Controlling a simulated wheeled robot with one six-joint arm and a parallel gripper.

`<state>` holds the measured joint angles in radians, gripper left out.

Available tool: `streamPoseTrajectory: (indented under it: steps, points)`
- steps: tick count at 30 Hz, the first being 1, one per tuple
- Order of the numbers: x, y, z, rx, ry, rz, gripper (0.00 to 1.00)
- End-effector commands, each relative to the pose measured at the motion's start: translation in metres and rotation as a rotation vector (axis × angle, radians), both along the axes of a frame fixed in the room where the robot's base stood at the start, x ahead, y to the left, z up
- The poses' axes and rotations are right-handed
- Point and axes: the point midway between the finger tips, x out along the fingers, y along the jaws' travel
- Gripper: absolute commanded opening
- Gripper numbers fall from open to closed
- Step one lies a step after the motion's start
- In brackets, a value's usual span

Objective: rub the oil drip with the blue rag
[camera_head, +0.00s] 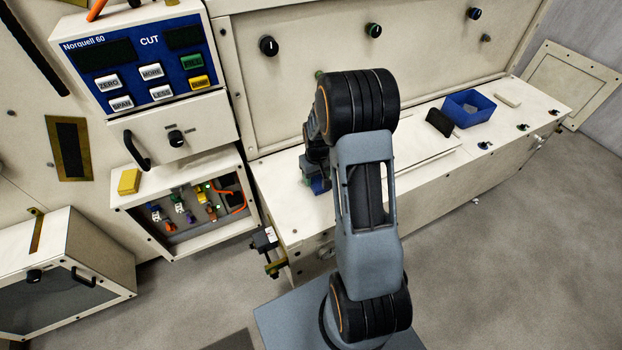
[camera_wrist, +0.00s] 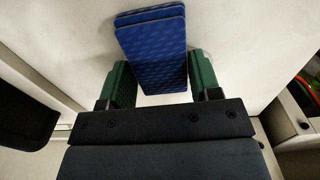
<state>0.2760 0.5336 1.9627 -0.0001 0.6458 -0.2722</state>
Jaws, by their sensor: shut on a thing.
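The blue rag (camera_wrist: 152,48) is a folded, patterned cloth pad between the green fingers of my gripper (camera_wrist: 160,82) in the wrist view. My gripper is shut on it. In the head view a small part of the blue rag (camera_head: 319,186) shows low over the left part of the cream bench top, partly hidden by my arm. I cannot tell whether the rag touches the surface. The oil drip is not visible in either view; the rag or my arm may cover it.
A blue bin (camera_head: 469,108), a black block (camera_head: 440,122) and a pale bar (camera_head: 508,100) stand on the right of the bench top (camera_head: 410,165). An open compartment (camera_head: 192,205) with coloured connectors and a yellow sponge-like block (camera_head: 129,181) are left.

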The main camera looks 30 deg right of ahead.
Motion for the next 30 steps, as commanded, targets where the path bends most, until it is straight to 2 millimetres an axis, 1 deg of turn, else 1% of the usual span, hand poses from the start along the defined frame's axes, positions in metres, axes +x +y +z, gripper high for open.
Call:
streamPoseTrajectory:
  steps: [13, 17, 24, 30]
  points:
    - [0.000, -0.004, 0.000, 0.000, 0.000, -0.001, 0.31]
    - [0.000, -0.012, -0.001, 0.000, -0.001, -0.001, 0.31]
    - [-0.001, -0.032, -0.003, 0.000, 0.000, -0.002, 0.31]
    - [-0.002, -0.034, -0.004, 0.000, 0.002, 0.000, 0.31]
